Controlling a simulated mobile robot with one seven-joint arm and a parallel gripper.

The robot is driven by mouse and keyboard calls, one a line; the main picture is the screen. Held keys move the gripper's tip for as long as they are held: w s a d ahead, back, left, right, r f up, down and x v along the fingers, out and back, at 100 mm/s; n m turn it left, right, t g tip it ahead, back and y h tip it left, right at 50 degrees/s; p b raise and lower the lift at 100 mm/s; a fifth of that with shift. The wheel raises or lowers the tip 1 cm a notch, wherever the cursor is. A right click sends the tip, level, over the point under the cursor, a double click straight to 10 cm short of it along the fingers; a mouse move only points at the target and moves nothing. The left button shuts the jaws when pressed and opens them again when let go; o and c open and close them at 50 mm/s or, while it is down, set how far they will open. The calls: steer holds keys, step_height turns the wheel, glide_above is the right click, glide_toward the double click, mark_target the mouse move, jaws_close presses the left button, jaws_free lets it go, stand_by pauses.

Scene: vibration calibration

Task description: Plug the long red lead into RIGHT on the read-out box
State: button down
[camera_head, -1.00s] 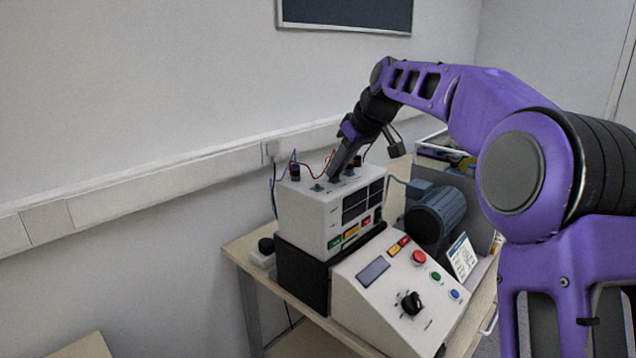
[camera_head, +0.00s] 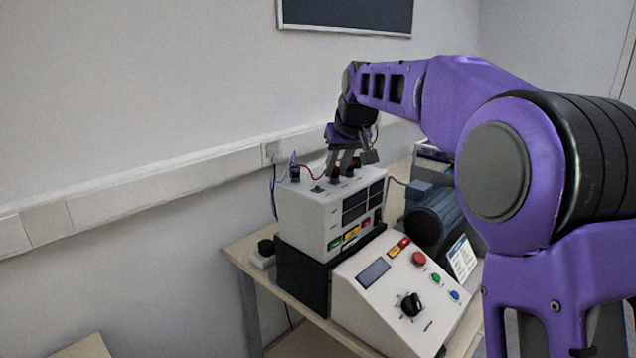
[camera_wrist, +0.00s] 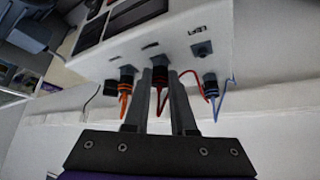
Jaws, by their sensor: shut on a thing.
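The read-out box (camera_head: 310,210) is a pale box with dark windows and coloured labels, standing on a black block. My gripper (camera_head: 338,172) points down at its top. In the wrist view my gripper (camera_wrist: 160,76) is shut on a dark plug (camera_wrist: 160,78) with a red lead (camera_wrist: 180,92) running from it. The red lead loops right toward another dark plug (camera_wrist: 210,84), which has a blue lead below. An orange-banded plug (camera_wrist: 125,78) is left of the fingers. An empty-looking socket (camera_wrist: 202,48) shows on the box top. Whether the held plug is seated is unclear; its label is unreadable.
A sloped control console (camera_head: 400,295) with buttons and a black knob stands in front of the box. A grey motor (camera_head: 435,215) is to its right. The wall trunking (camera_head: 150,190) runs close behind the box.

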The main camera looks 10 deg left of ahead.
steer(key=shift+s+a+m+t+h+p, duration=0.2)
steer(key=shift+m+h, duration=0.25)
steer(key=shift+m, duration=0.35)
steer(key=shift+w+a+m+t+h+p, duration=0.1)
steer(key=shift+m+t+h+p, duration=0.15)
steer(key=shift+m+h, duration=0.4)
steer(key=shift+m+p, duration=0.3)
steer(key=shift+m, duration=0.45)
steer(key=c, duration=0.7)
jaws_free()
steer(key=shift+o, duration=0.2)
steer(key=shift+p+v, duration=0.75)
steer(key=shift+v, duration=1.8)
